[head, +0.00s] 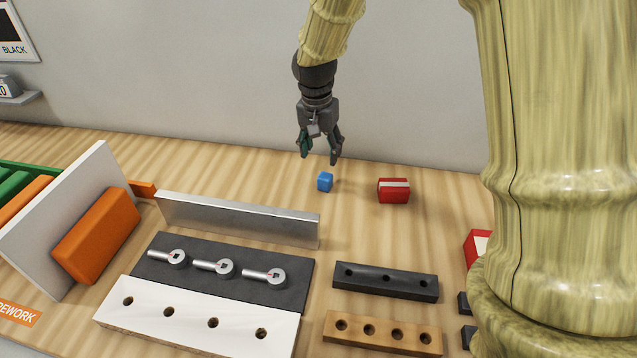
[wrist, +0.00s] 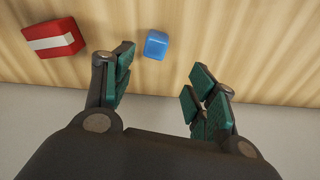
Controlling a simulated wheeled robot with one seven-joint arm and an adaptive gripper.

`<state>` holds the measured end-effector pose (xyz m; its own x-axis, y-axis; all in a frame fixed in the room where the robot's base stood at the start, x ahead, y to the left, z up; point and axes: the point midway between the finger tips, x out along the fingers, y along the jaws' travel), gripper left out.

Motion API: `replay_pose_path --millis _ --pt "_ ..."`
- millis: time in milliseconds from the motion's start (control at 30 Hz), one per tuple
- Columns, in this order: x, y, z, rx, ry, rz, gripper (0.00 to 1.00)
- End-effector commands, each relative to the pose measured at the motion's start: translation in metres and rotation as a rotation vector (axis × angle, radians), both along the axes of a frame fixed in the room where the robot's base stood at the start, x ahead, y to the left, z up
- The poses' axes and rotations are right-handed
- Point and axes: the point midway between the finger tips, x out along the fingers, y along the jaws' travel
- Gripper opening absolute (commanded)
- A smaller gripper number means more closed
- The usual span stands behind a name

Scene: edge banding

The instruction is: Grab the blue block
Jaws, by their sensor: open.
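The small blue block (head: 325,182) lies on the wooden table, towards the back near the wall. It also shows in the wrist view (wrist: 156,44), ahead of the fingertips and between the two fingers' lines, closer to the left finger. My gripper (head: 320,160) is open and empty, with dark fingers and green pads. It hangs above the table just over and behind the blue block, apart from it. In the wrist view my gripper (wrist: 160,72) has its fingers spread wide with nothing between them.
A red block with a white stripe (head: 394,191) lies right of the blue block. A silver upright plate (head: 238,220) stands in front. Nearer are a black bar (head: 386,282), a wooden bar (head: 382,333), a white strip (head: 190,318) and an orange block (head: 96,236). The wall (head: 200,70) is close behind.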

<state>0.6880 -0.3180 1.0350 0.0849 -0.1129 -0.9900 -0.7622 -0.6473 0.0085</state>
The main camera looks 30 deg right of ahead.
Motion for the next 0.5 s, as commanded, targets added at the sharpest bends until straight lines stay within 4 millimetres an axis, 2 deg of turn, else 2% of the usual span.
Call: replay_pose_path --millis 167,500 --pt "-0.003 0.000 -0.009 0.000 -0.003 0.001 0.57" --pt "0.006 -0.003 -0.051 0.000 0.002 0.004 0.57"
